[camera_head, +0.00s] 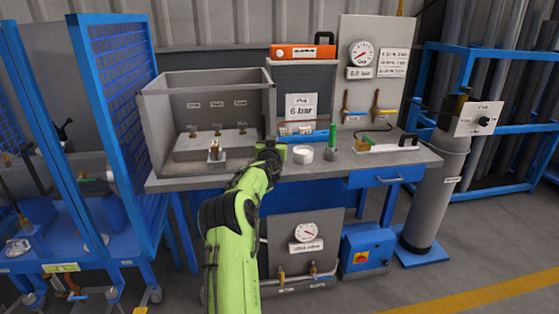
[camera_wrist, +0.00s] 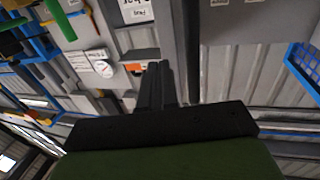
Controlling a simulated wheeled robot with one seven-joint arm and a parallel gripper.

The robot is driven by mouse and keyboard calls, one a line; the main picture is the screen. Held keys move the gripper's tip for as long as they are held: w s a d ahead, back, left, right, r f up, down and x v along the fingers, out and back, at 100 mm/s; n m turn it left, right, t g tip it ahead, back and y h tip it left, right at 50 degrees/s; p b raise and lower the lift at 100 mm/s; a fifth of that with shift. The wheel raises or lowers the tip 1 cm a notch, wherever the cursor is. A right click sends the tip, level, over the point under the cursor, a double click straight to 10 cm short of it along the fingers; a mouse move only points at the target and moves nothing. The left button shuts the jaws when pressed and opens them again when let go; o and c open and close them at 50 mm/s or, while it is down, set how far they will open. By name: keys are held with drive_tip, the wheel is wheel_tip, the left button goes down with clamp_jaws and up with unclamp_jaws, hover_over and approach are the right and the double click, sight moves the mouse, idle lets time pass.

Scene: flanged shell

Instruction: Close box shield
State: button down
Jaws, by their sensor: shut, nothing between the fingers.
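A grey open-topped box (camera_head: 148,122) stands on the left part of the workbench. Its tall walls surround several small fittings on labelled mounts, and its front looks open or see-through. I cannot tell which panel is the shield or how it is hinged. My gripper (camera_head: 272,148) is at the end of my green arm, just right of the box's front right corner, above the bench top. In the wrist view my gripper (camera_wrist: 155,82) shows as two dark fingers held together, with nothing between them.
The grey workbench (camera_head: 425,158) carries a white ring (camera_head: 303,154), a green-topped cylinder (camera_head: 332,142) and a small tray of tools (camera_head: 385,146) at right. An orange case (camera_head: 303,51) sits above a panel behind. A blue mesh frame (camera_head: 122,110) stands close left; a grey cylinder (camera_head: 436,190) stands right.

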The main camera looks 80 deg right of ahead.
drive_tip(key=s+a, duration=0.2)
drive_tip(key=a, duration=0.6)
drive_tip(key=shift+s+f, duration=0.4)
